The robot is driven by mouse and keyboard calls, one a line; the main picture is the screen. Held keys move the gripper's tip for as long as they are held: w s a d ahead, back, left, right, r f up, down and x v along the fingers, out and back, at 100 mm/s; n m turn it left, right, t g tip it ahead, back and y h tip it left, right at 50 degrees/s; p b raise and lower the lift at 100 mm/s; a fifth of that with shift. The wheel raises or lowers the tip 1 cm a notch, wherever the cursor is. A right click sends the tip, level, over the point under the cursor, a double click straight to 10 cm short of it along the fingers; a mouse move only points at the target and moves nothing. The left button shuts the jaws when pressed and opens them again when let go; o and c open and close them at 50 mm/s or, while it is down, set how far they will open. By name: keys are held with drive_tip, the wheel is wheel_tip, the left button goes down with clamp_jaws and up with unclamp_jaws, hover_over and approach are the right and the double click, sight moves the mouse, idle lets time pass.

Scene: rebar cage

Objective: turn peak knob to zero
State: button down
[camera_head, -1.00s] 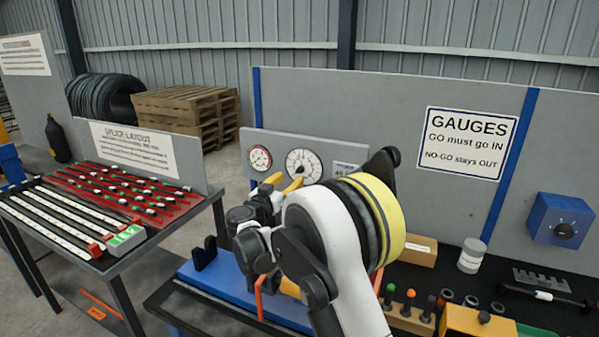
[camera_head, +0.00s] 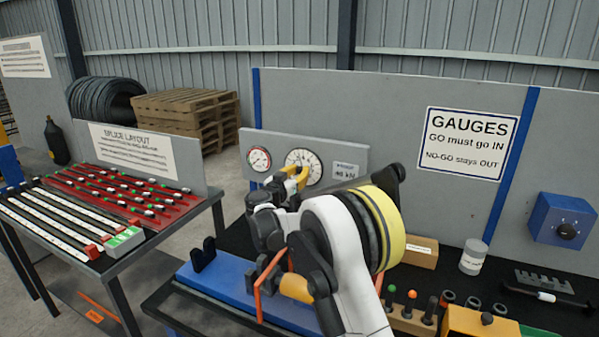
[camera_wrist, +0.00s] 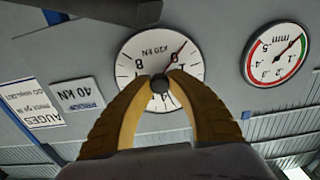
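The peak knob (camera_wrist: 160,84) is a small dark knob at the centre of the white round gauge dial (camera_wrist: 130,62), marked x10 kN. The dial appears upside down in the wrist view. A thin pointer runs from the centre to the upper right of the dial there. My gripper (camera_wrist: 161,80) has its two yellow fingers on either side of the knob, their tips appearing to touch it. In the head view the dial (camera_head: 309,160) is on a grey panel, and my gripper (camera_head: 296,172) is in front of its lower part, hiding the knob.
A smaller red-and-green mm dial (camera_wrist: 275,54) sits beside the gauge, with a 40 kN label (camera_wrist: 77,95) on the other side. Below are a blue fixture (camera_head: 225,285) and black bench. A blue box with a knob (camera_head: 562,220) stands far right.

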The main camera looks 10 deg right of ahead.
drive_tip(key=shift+n, duration=0.4)
drive_tip(key=n, duration=1.7)
drive_tip(key=shift+a, duration=0.1)
drive_tip(key=n, duration=0.5)
drive_tip(key=shift+n, duration=0.4)
idle(0.5)
drive_tip(key=c, duration=1.3)
unclamp_jaws()
drive_tip(key=shift+f, duration=0.1)
drive_tip(key=shift+o, duration=0.2)
